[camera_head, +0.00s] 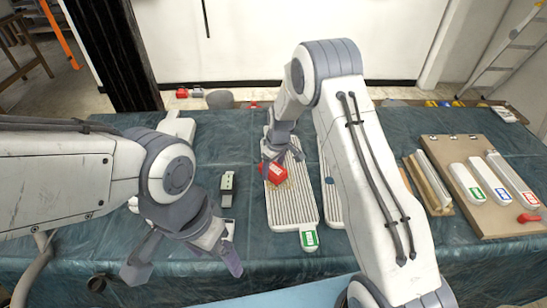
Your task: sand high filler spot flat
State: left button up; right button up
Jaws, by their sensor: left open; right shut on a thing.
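A white ribbed relief panel (283,214) with a green label lies on the cloth-covered table, left of my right arm. My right gripper (275,152) is shut on a red block (274,173) over the middle of this panel. A small tan patch (286,184), perhaps the filler spot, shows at the block's lower edge. Whether the block touches the panel or the patch is hard to tell. My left gripper (184,266) is open and empty over the front left of the table, apart from the panel.
A second ribbed panel (331,207) is mostly hidden by my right arm. A dark tool (227,184) lies left of the first panel. At right, a brown board (485,212) carries white bars with coloured labels, with wooden strips (429,180) beside it.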

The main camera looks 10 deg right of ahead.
jog(key=shift+r+p, duration=0.95)
jog(key=shift+r, duration=0.9)
